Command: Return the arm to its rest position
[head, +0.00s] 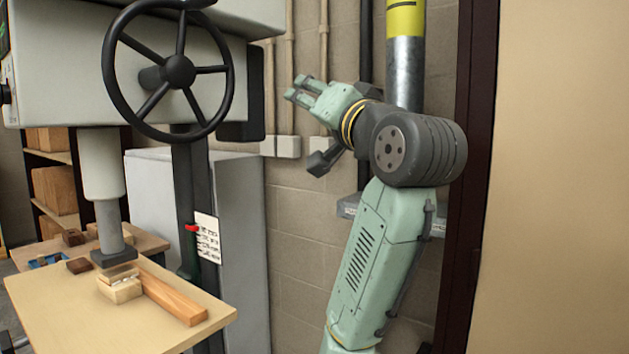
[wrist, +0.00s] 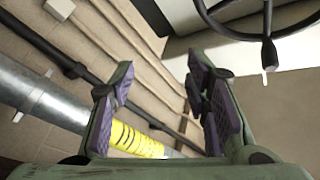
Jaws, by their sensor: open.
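My arm is raised in front of the block wall, and my gripper (head: 297,88) points left in the head view. It is clear of the press and the table. In the wrist view my gripper (wrist: 160,95) shows its two fingers with purple pads spread apart, with nothing between them. Behind the fingers are the wall, pipes and a yellow-banded pole.
A press with a black handwheel (head: 179,70) stands left of my gripper. A metal pole (head: 404,72) stands close behind my arm. A dark door frame (head: 476,150) is at right.

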